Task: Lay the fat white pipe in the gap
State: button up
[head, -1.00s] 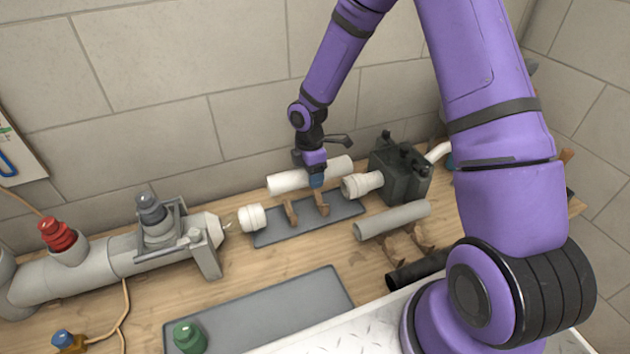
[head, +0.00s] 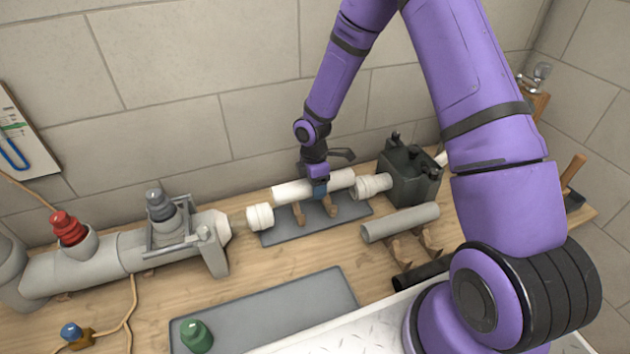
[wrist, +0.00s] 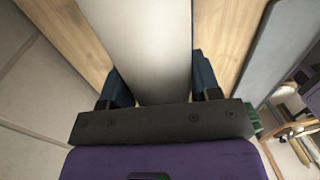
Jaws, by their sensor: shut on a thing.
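The fat white pipe (head: 293,191) is in my gripper (head: 319,190), which is shut around its middle. In the wrist view the pipe (wrist: 145,45) runs between the two blue fingers of my gripper (wrist: 160,90). The gap lies between a white socket (head: 260,217) on the left and another white socket (head: 371,187) on the right. Two wooden cradles (head: 299,214) stand on a grey mat (head: 283,233) in the gap. The pipe is at or just above and behind the cradles; I cannot tell whether it touches them.
A grey pipe (head: 400,222) lies on wooden supports at the front right, with a black pipe (head: 422,273) before it. A dark pump box (head: 410,178) stands right of the gap. A grey valve pipe (head: 100,260) is at left. The front grey mat (head: 275,308) is mostly clear.

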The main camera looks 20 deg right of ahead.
jog(key=shift+f, duration=2.9)
jog(key=o, duration=1.1)
jog(key=shift+c, duration=0.2)
jog(key=r, duration=0.7)
jog(key=w+r, duration=0.1)
jog(key=r, duration=0.2)
jog(key=shift+w+r, duration=0.1)
jog(key=shift+r, duration=0.25)
